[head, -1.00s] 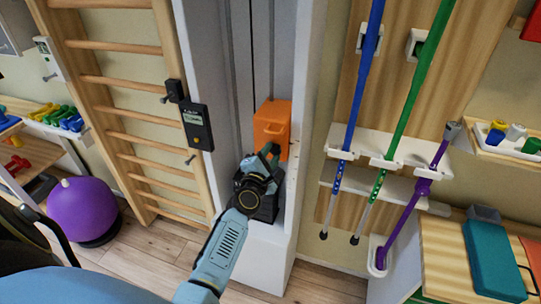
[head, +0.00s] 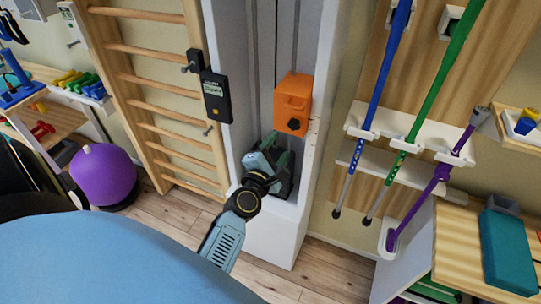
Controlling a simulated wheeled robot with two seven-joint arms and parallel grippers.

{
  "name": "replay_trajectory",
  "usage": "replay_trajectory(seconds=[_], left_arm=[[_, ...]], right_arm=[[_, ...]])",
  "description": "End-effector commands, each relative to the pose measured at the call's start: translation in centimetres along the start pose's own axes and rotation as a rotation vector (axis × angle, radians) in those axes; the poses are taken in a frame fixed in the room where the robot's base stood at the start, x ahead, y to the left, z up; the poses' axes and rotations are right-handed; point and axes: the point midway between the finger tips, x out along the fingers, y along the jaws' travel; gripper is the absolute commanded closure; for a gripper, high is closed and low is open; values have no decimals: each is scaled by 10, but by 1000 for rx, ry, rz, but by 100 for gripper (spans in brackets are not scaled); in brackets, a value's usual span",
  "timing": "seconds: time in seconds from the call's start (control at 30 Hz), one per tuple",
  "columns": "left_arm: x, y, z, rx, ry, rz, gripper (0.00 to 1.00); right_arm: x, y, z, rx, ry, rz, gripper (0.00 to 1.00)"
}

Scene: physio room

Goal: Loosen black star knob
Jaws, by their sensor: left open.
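The black star knob (head: 293,124) sits on the front face of an orange block (head: 293,92), low on that face. The block is mounted in the tall white column with grey rails. My left gripper (head: 277,149) is open and empty, just below and a little left of the knob, apart from it in the picture. Its dark green fingers point up toward the block. A dark block low in the column is partly hidden behind the gripper. My right gripper is not in view.
Wooden wall bars (head: 165,95) with a black handheld device (head: 216,97) stand left of the column (head: 323,100). Blue, green and purple poles hang in a white rack (head: 392,150) on the right. A purple ball (head: 101,176) lies at the left. Floor shows around the column base.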

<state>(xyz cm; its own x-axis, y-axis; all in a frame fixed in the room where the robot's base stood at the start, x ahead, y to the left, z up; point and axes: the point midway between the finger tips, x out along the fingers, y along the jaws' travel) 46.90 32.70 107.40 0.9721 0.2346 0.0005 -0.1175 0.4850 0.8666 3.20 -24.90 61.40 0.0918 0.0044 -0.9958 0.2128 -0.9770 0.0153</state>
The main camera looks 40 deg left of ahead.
Motion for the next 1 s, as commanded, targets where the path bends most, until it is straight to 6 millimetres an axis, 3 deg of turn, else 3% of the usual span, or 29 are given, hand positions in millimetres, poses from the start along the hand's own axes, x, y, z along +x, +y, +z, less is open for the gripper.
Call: replay_trajectory(seconds=[0.1, 0.33, 1.0], left_arm=[[-23, -2, 0, -2, 0, -2, 46], [-45, -1, 0, -2, -1, -1, 46], [-48, 0, 0, -2, -1, 0, 46]], right_arm=[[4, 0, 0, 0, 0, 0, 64], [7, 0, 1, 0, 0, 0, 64], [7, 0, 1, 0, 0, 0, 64]])
